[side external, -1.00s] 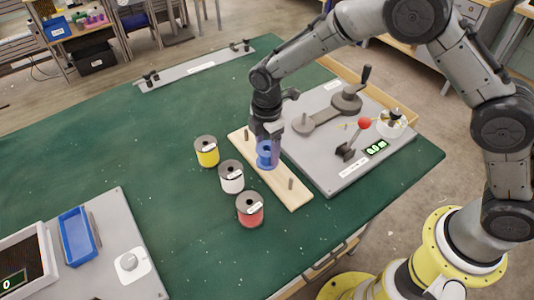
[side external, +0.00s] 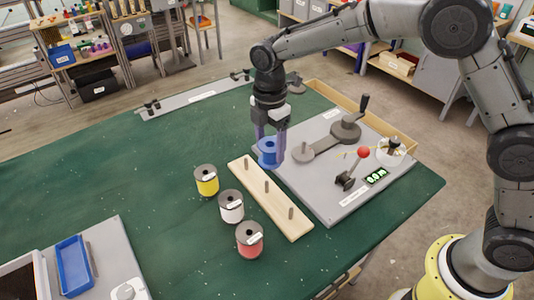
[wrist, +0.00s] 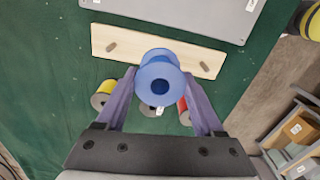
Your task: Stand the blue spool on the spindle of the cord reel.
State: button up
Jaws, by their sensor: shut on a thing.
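My gripper (side external: 270,150) is shut on the blue spool (side external: 267,154), one finger on each side, and holds it upright above the wooden peg board. In the wrist view the blue spool (wrist: 159,85) sits between the fingers with its centre hole facing the camera. The cord reel (side external: 345,130) is on the grey panel to the right of the spool, with a crank handle and a round grey end (side external: 301,152) nearest my gripper. A small post seems to stand on that end, but it is too small to be sure it is the spindle.
The peg board (side external: 280,222) shows several bare pegs. Yellow (side external: 206,181), white (side external: 231,206) and red (side external: 249,240) spools stand to its left. A blue tray (side external: 74,265) lies at lower left.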

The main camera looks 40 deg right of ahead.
jog(key=w+d+r+m, duration=0.1)
jog(key=w+d, duration=0.1)
jog(key=d, duration=0.5)
jog(key=w+d+r, duration=0.1)
jog(key=w+d, duration=0.1)
jog(key=d, duration=0.5)
jog(key=shift+s+d+f, duration=0.1)
jog(key=shift+f, duration=2.05)
jog(key=shift+s+d+f, duration=0.1)
jog(key=shift+f, duration=2)
jog(key=shift+f, duration=0.75)
jog(key=o, duration=1.4)
